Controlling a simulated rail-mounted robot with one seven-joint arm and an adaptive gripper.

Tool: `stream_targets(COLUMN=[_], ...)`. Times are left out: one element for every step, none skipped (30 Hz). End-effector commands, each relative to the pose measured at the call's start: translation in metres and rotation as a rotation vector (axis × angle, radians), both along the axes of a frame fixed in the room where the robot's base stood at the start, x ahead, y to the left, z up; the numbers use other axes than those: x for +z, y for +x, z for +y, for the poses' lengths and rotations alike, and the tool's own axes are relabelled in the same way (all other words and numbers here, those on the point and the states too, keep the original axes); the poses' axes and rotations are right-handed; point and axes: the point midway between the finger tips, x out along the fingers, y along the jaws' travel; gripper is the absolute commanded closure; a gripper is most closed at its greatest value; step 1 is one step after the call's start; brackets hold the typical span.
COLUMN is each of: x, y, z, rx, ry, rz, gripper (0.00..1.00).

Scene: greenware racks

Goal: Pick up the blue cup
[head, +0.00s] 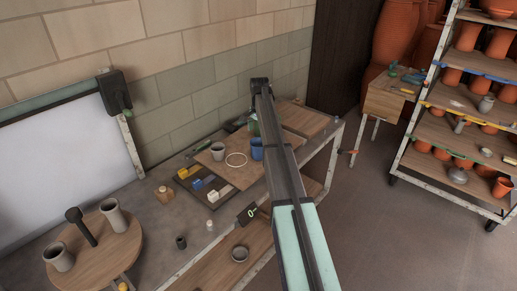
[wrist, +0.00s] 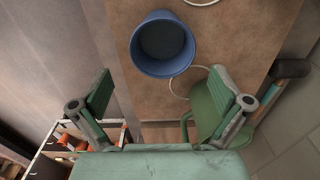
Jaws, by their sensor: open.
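The blue cup (head: 257,150) stands on a wooden board on the workbench, partly hidden by my arm in the head view. In the wrist view the blue cup (wrist: 162,45) is upright, its open mouth facing me, and it appears empty. My gripper (wrist: 165,92) is open, with one green finger pad on each side. The cup lies above the gap between the fingertips in the picture, and nothing is between the pads. In the head view the fingers are hidden behind my arm.
A green mug (wrist: 205,112) is partly behind the right finger. A grey cup (head: 217,151) and a white ring (head: 236,160) are on the wooden board (head: 240,178). A dark tray (head: 193,173) with coloured blocks lies to the left. A rack (head: 450,140) of pots stands at right.

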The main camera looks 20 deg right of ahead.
Motion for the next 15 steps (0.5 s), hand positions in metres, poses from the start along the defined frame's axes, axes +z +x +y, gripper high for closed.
stream_targets(x=[-0.002, -0.003, -0.005, -0.005, -0.006, -0.008, -0.009, -0.011, -0.015, -0.018, -0.021, -0.026, -0.029, -0.033, -0.04], y=[0.0, 0.0, 0.0, 0.0, 0.0, 0.0, 0.0, 0.0, 0.0, 0.0, 0.001, 0.001, 0.001, 0.001, 0.001], z=[0.0, 0.0, 0.0, 0.0, 0.0, 0.001, 0.001, 0.001, 0.002, 0.002, 0.003, 0.003, 0.004, 0.004, 0.004], rx=[0.0, 0.0, 0.0, 0.0, 0.0, 0.0, 0.0, 0.0, 0.0, 0.0, 0.0, 0.0, 0.0, 0.0, 0.0], ry=[0.0, 0.0, 0.0, 0.0, 0.0, 0.001, 0.001, 0.001, 0.0, 0.001, 0.001, 0.001, 0.001, 0.001, 0.0], rz=[0.0, 0.0, 0.0, 0.0, 0.0, 0.001, 0.001, 0.001, 0.002, 0.001, 0.001, 0.003, 0.003, 0.003, 0.002], gripper=[0.0, 0.0, 0.0, 0.0, 0.0, 0.0, 0.0, 0.0, 0.0, 0.0, 0.0, 0.0, 0.0, 0.0, 0.0])
